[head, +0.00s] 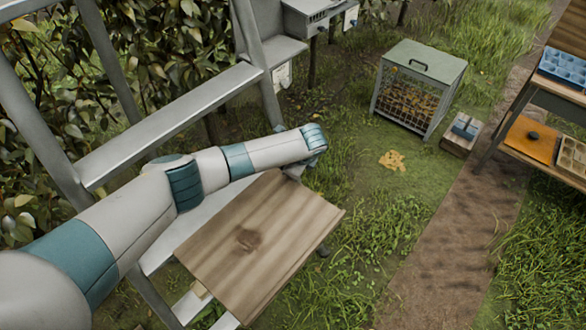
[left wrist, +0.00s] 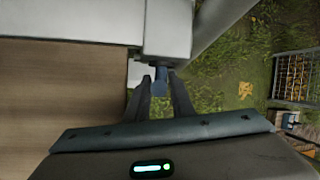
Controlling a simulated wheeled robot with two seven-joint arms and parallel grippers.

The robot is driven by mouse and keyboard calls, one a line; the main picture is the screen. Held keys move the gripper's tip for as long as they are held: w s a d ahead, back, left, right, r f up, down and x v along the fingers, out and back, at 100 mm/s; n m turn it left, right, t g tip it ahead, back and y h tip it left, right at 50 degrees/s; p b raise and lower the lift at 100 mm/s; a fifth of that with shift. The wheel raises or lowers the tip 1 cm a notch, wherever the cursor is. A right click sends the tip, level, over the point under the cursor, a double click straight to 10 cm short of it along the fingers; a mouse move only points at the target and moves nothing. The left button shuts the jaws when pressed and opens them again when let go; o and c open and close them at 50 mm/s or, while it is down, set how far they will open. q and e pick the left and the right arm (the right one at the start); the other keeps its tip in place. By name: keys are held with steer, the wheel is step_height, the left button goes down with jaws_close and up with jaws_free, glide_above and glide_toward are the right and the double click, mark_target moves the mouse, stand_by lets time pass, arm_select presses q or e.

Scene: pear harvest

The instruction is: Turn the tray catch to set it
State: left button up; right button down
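The wooden tray (head: 262,238) stands out level from the metal ladder. My left arm reaches across above it, and its end lies at the ladder's right rail, beyond the tray's far edge; the gripper is hidden there in the head view. In the left wrist view, the two dark fingers of my left gripper (left wrist: 161,76) stand slightly apart. A small blue-grey piece, seemingly the tray catch (left wrist: 161,84), sits between their tips below a pale metal block. I cannot tell whether both fingers press on it. The tray (left wrist: 60,90) fills the left of that view. My right gripper is not in view.
The ladder (head: 160,125) stands against leafy bushes. A grey box (head: 310,12) is at the top. A wire crate with a green lid (head: 425,62) stands on the grass, with a yellowish heap (head: 392,160) before it. A table (head: 540,95) is at the right edge.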

arm_select(q)
steer(key=shift+o, duration=1)
steer(key=shift+f, duration=0.1)
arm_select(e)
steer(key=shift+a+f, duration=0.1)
